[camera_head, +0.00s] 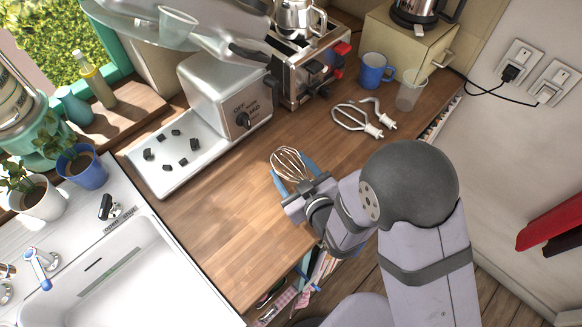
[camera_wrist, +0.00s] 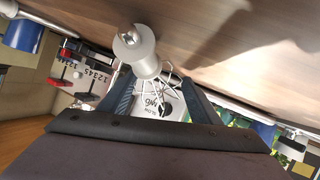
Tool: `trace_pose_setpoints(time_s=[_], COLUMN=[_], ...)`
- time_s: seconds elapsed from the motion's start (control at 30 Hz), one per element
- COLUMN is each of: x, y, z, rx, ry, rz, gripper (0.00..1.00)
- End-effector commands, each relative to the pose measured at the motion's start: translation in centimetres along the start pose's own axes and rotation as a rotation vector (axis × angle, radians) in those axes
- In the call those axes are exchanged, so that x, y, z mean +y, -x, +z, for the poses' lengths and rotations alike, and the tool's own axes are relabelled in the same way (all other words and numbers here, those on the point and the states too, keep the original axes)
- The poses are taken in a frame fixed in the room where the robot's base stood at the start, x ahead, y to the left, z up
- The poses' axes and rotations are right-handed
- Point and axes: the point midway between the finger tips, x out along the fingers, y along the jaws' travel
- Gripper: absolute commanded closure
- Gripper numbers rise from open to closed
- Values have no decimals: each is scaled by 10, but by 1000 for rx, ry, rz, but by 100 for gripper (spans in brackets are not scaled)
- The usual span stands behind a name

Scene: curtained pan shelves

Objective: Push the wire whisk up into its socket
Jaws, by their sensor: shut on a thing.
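My gripper (camera_head: 293,172) is shut on the wire whisk (camera_head: 287,160) over the wooden counter. The whisk's wire loops stick out beyond the blue fingers in the head view. In the wrist view, my gripper (camera_wrist: 152,82) has a finger on each side of the wires, and the whisk's pale round hub (camera_wrist: 140,52) faces the camera. The silver stand mixer (camera_head: 222,88) stands up and left of my gripper, with a dial on its side and its head (camera_head: 140,22) at the top edge.
A flat beater and a hook (camera_head: 352,117) lie on the counter to the right, near a blue mug (camera_head: 375,72) and a clear cup (camera_head: 410,90). A toaster (camera_head: 305,75) stands behind. The sink (camera_head: 120,270) is at lower left. Counter left of my gripper is clear.

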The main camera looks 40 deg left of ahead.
Motion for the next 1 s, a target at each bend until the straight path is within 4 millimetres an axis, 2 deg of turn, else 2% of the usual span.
trace_pose_setpoints(time_s=[0.17,0.2,0.27,0.3,0.7,1.0], x=[-1,-1,-1,-1,-1,-1], y=[-2,-2,-1,-1,0,30], z=[4,4,3,3,3,4], rx=[1,0,0,-1,-1,1], ry=[0,0,0,0,0,0], rz=[0,0,0,0,-1,0], gripper=[70,40,26,24,24,24])
